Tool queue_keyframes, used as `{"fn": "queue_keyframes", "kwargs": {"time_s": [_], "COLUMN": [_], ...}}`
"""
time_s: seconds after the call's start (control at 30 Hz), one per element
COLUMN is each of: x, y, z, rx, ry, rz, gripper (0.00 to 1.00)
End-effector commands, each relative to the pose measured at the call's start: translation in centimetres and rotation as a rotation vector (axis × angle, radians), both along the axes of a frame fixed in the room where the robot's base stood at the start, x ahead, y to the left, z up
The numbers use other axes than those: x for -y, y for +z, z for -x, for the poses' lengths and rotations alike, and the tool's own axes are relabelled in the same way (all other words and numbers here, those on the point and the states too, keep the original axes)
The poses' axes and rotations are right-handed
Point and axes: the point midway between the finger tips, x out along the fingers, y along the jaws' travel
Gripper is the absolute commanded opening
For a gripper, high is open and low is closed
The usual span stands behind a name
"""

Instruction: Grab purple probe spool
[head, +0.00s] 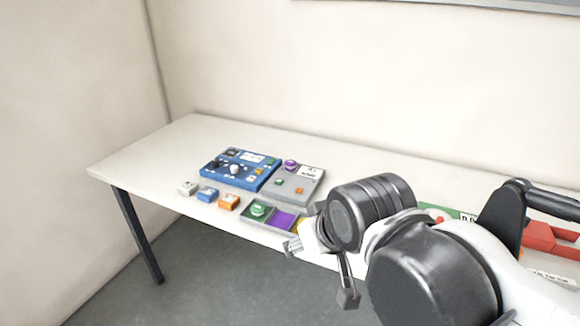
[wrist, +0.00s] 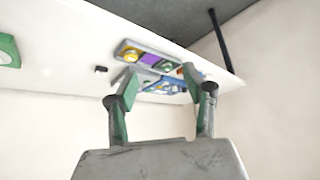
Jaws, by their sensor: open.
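The purple probe spool (head: 290,165) is a small round purple piece at the back left of a grey board (head: 308,182) on the table. In the wrist view I cannot make it out; the purple patch there is the purple compartment (wrist: 149,59) of a tray. My gripper (head: 320,272) is in front of the table's near edge, to the right of and nearer than the spool. In the wrist view my gripper (wrist: 161,78) has its two green-and-grey fingers spread apart, with nothing between them.
A sorting tray (head: 269,229) with a green spool (head: 258,208) lies near the front edge. A blue panel (head: 236,183) joins the grey board's left. White, blue and orange blocks (head: 228,203) sit in front. The table's left end (head: 140,160) is clear.

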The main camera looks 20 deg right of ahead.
Motion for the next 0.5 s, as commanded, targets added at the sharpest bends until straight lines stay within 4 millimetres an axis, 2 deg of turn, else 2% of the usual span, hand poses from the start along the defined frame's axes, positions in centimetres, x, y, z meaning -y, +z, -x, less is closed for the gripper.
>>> {"fn": "queue_keyframes", "kwargs": {"time_s": [0.07,0.33,0.5], "x": [0.0,0.0,0.4], "y": [0.0,0.1,2.0], "z": [0.0,-0.1,-1.9], "rx": [0.000,-0.001,-0.021], "ry": [0.000,0.002,0.044], "rz": [0.000,0.002,0.039], "gripper": [0.58,0.58,0.58]}}
